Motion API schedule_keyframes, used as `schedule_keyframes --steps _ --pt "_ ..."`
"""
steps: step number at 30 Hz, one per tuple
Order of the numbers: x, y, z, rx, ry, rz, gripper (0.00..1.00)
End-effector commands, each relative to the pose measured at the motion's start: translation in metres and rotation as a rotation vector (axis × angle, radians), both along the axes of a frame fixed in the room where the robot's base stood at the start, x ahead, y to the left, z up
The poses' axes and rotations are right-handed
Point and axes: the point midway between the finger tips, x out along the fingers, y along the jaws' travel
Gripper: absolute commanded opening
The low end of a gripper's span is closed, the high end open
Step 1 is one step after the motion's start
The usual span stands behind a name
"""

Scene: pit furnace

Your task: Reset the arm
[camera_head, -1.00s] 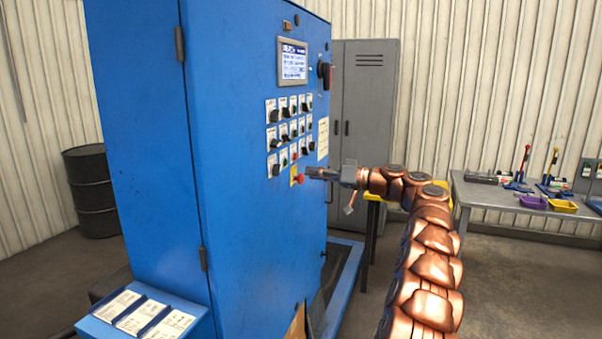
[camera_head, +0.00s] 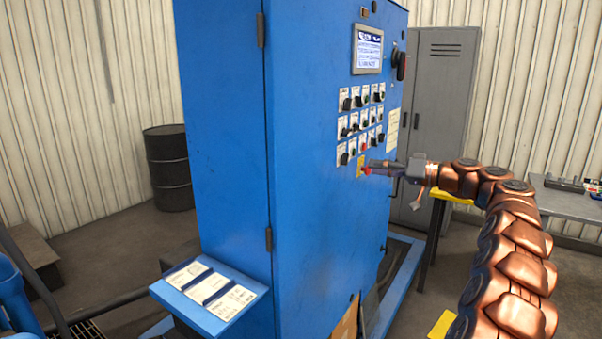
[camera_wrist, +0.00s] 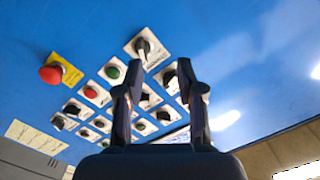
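My arm reaches from the lower right toward the front of the blue control cabinet (camera_head: 315,200). My gripper (camera_head: 378,168) is close to the panel by the red emergency stop button on its yellow plate (camera_head: 361,166). In the wrist view my gripper (camera_wrist: 160,92) has its two fingers apart with nothing held between them. Rows of black, red and green knobs and buttons (camera_wrist: 118,100) lie beyond the fingers. The red button also shows at the upper left of the wrist view (camera_wrist: 52,74), to the side of the fingers. I cannot tell whether a finger touches the panel.
A screen (camera_head: 367,50) sits above the knobs. A sloped shelf with cards (camera_head: 210,290) juts from the cabinet's lower left. A black drum (camera_head: 169,168), a grey locker (camera_head: 440,110) and a grey bench (camera_head: 570,199) stand behind. Floor between drum and cabinet looks clear.

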Motion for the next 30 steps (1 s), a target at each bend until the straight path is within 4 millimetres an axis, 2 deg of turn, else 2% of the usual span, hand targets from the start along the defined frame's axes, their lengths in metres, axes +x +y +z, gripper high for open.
schedule_keyframes --steps 3,8,15,20,24,30 --pt "-0.018 0.037 0.004 0.001 0.089 0.052 0.38" --pt "-0.049 0.082 0.000 -0.023 0.217 0.115 0.38" --pt "-0.109 0.141 -0.013 -0.108 0.396 0.189 0.38" --pt "-0.157 0.172 -0.029 -0.192 0.510 0.219 0.38" --pt "-0.202 0.191 -0.047 -0.278 0.604 0.233 0.38" --pt "-0.272 0.204 -0.077 -0.421 0.730 0.229 0.38"
